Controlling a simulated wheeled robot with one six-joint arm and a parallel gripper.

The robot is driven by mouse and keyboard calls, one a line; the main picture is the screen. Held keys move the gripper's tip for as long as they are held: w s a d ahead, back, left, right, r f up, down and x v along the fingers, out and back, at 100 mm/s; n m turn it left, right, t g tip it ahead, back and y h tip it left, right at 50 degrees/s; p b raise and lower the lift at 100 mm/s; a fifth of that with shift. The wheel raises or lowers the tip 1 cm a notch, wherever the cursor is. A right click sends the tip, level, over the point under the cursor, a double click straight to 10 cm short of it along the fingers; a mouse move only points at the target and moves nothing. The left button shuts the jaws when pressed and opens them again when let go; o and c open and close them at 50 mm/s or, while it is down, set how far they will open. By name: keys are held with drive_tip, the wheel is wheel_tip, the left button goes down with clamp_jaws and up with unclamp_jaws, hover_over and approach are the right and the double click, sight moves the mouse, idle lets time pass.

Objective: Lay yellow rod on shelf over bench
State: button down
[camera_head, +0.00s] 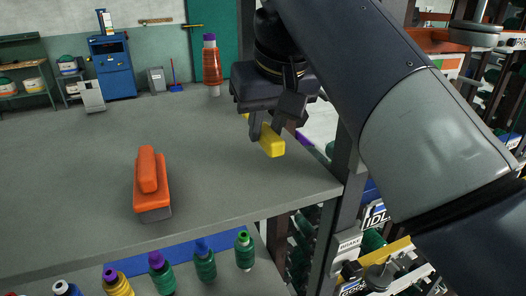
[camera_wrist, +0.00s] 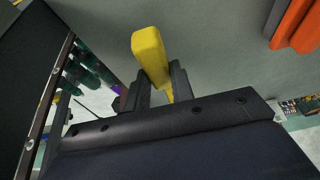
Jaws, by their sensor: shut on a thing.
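The yellow rod (camera_head: 272,141) is between the fingers of my gripper (camera_head: 271,128), which is shut on it. In the head view its near end points down over the right part of a wide grey surface (camera_head: 80,165); I cannot tell if it touches. In the wrist view, the rod (camera_wrist: 149,50) sticks out past the fingertips of my gripper (camera_wrist: 158,86), with the grey surface behind it. Part of the rod is hidden by the fingers. A lower level with a blue strip (camera_head: 178,254) shows under the grey surface's front edge; which level is the shelf is unclear.
An orange block-shaped object (camera_head: 150,185) lies left on the grey surface. A red spool (camera_head: 212,65) stands at its back. Several thread spools (camera_head: 204,262) stand along the lower level. A dark upright post (camera_head: 345,150) is close right of my gripper. The surface's middle is clear.

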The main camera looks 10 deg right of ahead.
sight(266, 169)
drive_tip(key=shift+f, duration=2.35)
drive_tip(key=shift+f+b, duration=0.15)
drive_tip(key=shift+b, duration=0.15)
drive_tip(key=c, duration=1.2)
unclamp_jaws()
drive_tip(key=p+v, duration=0.1)
drive_tip(key=v, duration=1.1)
drive_tip(key=shift+s, duration=0.1)
